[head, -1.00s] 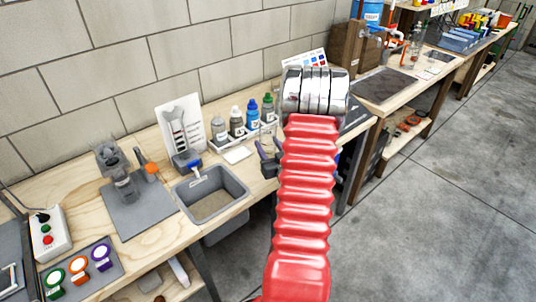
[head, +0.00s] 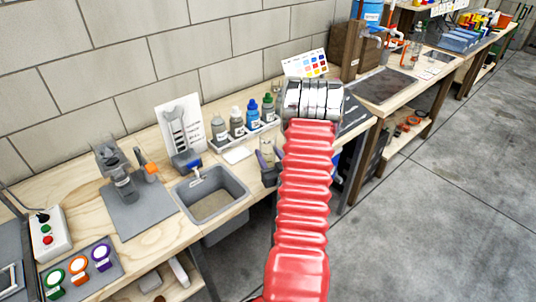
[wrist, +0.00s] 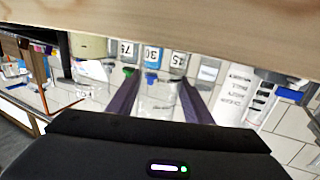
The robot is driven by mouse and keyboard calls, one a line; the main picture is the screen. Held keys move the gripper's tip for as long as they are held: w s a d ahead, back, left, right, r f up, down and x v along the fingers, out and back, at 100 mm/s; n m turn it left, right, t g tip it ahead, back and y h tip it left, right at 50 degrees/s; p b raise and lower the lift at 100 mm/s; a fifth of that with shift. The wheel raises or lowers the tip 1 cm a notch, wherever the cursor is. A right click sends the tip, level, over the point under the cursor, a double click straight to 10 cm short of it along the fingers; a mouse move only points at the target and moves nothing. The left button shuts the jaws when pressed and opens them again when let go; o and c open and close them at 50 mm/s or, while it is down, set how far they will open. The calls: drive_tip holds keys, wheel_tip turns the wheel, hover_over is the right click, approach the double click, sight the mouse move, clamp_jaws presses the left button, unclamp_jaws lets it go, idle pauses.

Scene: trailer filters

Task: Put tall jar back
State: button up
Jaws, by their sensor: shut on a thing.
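My gripper (wrist: 160,104) shows two dark purple fingers in the wrist view, shut on a clear tall jar (wrist: 158,91). The wrist picture is upside down, and the jar's glass is hard to make out against the bottles behind. In the head view my gripper (head: 265,160) is at the bench's front edge, right of the grey basin, partly hidden by my red arm. I cannot tell whether the jar touches the bench.
Several capped bottles (head: 237,124) stand in a row behind the gripper. A grey basin (head: 238,186) is set in the bench to the left. A wrench sign (head: 180,124) stands at the wall.

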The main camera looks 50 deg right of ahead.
drive_tip(key=shift+f, duration=0.1)
drive_tip(key=o, duration=1.5)
drive_tip(key=shift+c, duration=0.2)
drive_tip(key=shift+s+a, duration=0.25)
drive_tip(key=shift+s, duration=0.2)
drive_tip(key=v, duration=1.1)
drive_tip(key=shift+r, duration=0.2)
